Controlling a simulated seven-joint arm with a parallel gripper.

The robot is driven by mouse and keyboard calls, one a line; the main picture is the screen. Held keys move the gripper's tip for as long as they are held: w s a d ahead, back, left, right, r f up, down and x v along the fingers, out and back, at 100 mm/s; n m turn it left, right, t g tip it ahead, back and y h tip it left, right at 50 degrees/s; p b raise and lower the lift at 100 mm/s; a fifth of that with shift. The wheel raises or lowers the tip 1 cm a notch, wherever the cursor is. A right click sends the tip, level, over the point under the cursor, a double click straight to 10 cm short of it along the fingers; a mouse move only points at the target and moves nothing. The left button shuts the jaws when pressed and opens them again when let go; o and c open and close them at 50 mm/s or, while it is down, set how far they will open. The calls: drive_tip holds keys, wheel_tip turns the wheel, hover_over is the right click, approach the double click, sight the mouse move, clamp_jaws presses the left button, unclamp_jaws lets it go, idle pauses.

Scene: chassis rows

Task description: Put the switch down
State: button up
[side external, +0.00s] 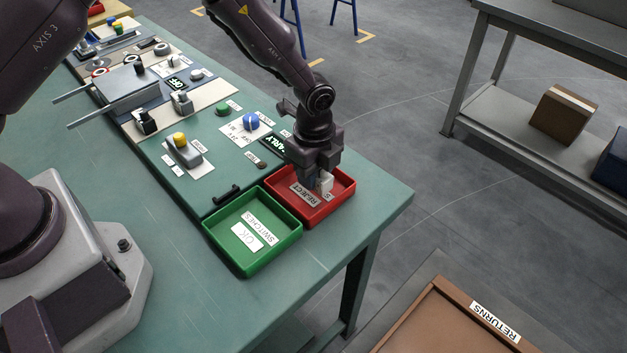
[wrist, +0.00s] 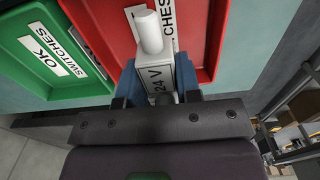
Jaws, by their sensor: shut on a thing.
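The switch (wrist: 158,72) is a pale grey block marked 24 V with a white round lever on top. My gripper (wrist: 158,88) is shut on it, with a blue-grey finger on each side. In the side view the switch (side external: 325,182) shows as a small pale piece below my gripper (side external: 316,172). It is over or inside the red REJECT tray (side external: 331,208). I cannot tell whether its underside touches the tray floor. The green OK SWITCHES tray (side external: 287,243) stands beside the red tray and also shows in the wrist view (wrist: 30,90).
A green panel with buttons, a blue knob (side external: 251,121) and a yellow-topped switch (side external: 182,145) lies behind the trays. The table's right edge is close to the red tray. A brown RETURNS box (side external: 440,310) stands below.

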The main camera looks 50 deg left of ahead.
drive_tip(key=shift+s+f, duration=0.1)
drive_tip(key=shift+f, duration=1.25)
drive_tip(key=shift+f, duration=0.2)
drive_tip(key=o, duration=1)
drive_tip(key=shift+r, duration=0.15)
